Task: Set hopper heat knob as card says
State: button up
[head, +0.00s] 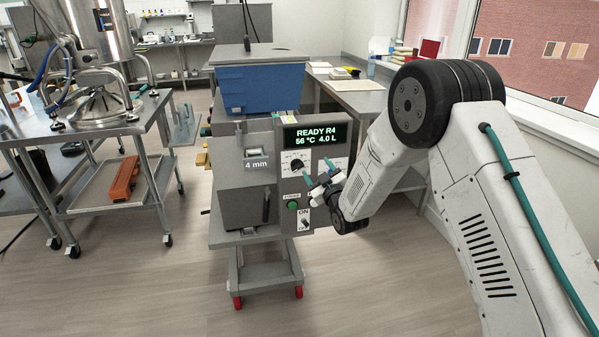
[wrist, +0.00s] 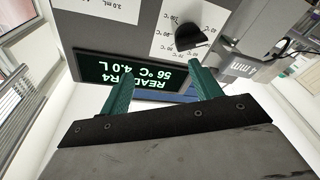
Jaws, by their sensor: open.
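The depositor's control panel (head: 284,238) carries a lit display (head: 318,134) reading "READY R4, 56 °C, 4.0 L". Below it is a black knob (head: 297,164) on a white dial plate with °C marks. The wrist view shows this knob (wrist: 190,35) upside down, with its plate (wrist: 165,35) and the display (wrist: 135,74). The exact setting is too small to read. My gripper (head: 319,172) is open and empty, in front of the panel to the lower right of the knob. Its teal fingers (wrist: 162,75) overlap the display in the wrist view. I cannot identify the instruction card.
A second white plate (wrist: 105,10) reads "3.0 mL"; my gripper partly hides it in the head view. A green button (head: 292,205) and an ON switch (head: 304,223) sit lower. The blue hopper (head: 258,85) is above, a steel table (head: 115,120) at left. Floor ahead is clear.

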jog(key=n+t+y, duration=0.1)
jog(key=y, duration=0.1)
send_near(297, 166)
jog(key=w, duration=0.1)
jog(key=x, duration=0.7)
jog(key=shift+w+a+f, duration=0.2)
jog(key=shift+w, duration=0.05)
jog(key=c, duration=1)
